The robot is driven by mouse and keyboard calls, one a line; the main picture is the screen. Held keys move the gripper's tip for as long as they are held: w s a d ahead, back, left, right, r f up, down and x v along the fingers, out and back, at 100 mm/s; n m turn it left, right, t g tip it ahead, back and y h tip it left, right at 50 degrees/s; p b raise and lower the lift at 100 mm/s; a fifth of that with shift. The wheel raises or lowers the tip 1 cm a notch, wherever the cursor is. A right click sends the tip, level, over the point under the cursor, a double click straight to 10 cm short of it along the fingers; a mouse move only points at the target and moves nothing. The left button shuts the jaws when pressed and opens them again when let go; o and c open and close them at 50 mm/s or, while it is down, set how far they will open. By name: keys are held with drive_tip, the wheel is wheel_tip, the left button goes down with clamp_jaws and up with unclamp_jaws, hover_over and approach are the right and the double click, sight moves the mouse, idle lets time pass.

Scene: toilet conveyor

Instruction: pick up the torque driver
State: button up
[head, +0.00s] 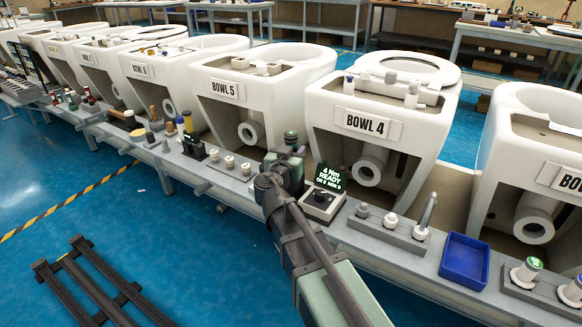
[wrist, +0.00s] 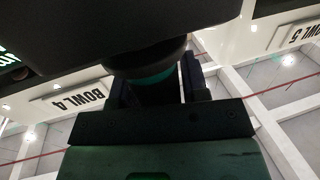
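A dark, upright cylindrical tool, which looks like the torque driver (head: 291,138), stands at my gripper (head: 287,162) in front of Bowl 5. In the wrist view the tool's dark body with a teal band (wrist: 155,78) lies between the two dark fingers of my gripper (wrist: 158,90). The fingers are close along both sides of it; whether they press on it cannot be seen. The tool's lower part is hidden by my gripper and arm in the head view. Just right of it, a black controller box (head: 320,203) carries a display (head: 330,179) reading 4 Nm READY.
Bowl 5 (head: 262,95) and Bowl 4 (head: 383,120) stand close behind on the conveyor. Right of the controller are a holder with fittings (head: 390,233) and a blue tray (head: 465,258). White-capped fittings (head: 229,162) stand to the left. Dark rails (head: 95,285) lie on the floor.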

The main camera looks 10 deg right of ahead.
drive_tip(key=c, duration=0.6)
drive_tip(key=shift+r, duration=0.1)
wheel_tip(320, 180, up, 20)
drive_tip(key=p, duration=2)
